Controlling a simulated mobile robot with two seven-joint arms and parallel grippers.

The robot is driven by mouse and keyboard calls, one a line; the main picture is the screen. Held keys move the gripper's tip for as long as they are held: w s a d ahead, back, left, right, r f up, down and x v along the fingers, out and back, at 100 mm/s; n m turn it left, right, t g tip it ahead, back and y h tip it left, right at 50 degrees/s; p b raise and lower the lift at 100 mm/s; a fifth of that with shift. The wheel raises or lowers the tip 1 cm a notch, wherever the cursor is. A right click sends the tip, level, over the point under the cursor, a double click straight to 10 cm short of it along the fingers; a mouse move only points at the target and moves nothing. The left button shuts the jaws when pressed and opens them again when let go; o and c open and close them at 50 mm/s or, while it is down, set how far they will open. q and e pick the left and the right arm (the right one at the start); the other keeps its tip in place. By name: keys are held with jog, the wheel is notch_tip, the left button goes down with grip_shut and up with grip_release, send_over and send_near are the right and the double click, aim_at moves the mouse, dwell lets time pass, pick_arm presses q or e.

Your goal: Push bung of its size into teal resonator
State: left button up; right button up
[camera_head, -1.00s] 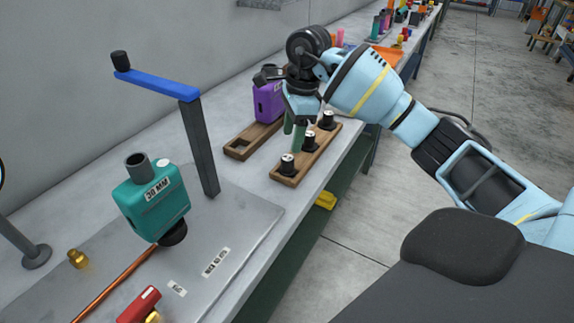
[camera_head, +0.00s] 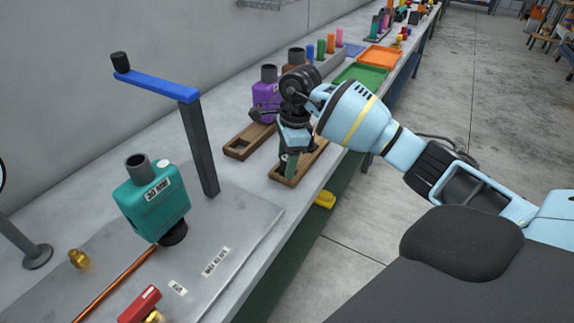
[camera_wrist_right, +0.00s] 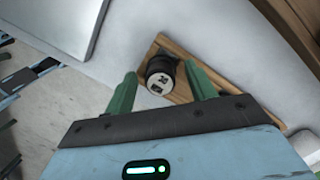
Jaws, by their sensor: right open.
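The teal resonator (camera_head: 158,205) stands tilted on a dark mount over the metal plate, its grey pipe neck (camera_head: 137,165) pointing up. Its label seems to read 30 MM. My right gripper (camera_head: 288,162) is over the near end of the wooden bung board (camera_head: 276,180). In the right wrist view my right gripper (camera_wrist_right: 160,75) is open, its green fingers on either side of a black bung (camera_wrist_right: 161,70) with a pale marked top. The bung still sits on the board (camera_wrist_right: 184,92). The other bungs are hidden behind my gripper in the head view. My left gripper is not in view.
A black post with a blue arm (camera_head: 160,85) rises between the resonator and the board. Green (camera_head: 362,75) and orange (camera_head: 381,57) trays lie further along the bench.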

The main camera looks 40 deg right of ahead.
aim_at(285, 158)
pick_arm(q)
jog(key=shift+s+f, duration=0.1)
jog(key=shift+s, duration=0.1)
pick_arm(e)
jog(key=c, duration=1)
jog(key=shift+r, duration=0.1)
jog(key=shift+r, duration=0.5)
notch_tip(285, 158, up, 2)
jog(key=shift+r, duration=0.1)
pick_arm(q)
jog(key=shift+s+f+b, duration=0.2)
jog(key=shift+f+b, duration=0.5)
pick_arm(e)
jog(key=s+a, duration=0.2)
jog(key=s, duration=0.5)
jog(key=s+a+r, duration=0.1)
jog(key=s, duration=0.7)
jog(key=shift+s+a+r, duration=0.25)
jog(key=shift+s+a, duration=0.05)
jog(key=shift+a, duration=0.1)
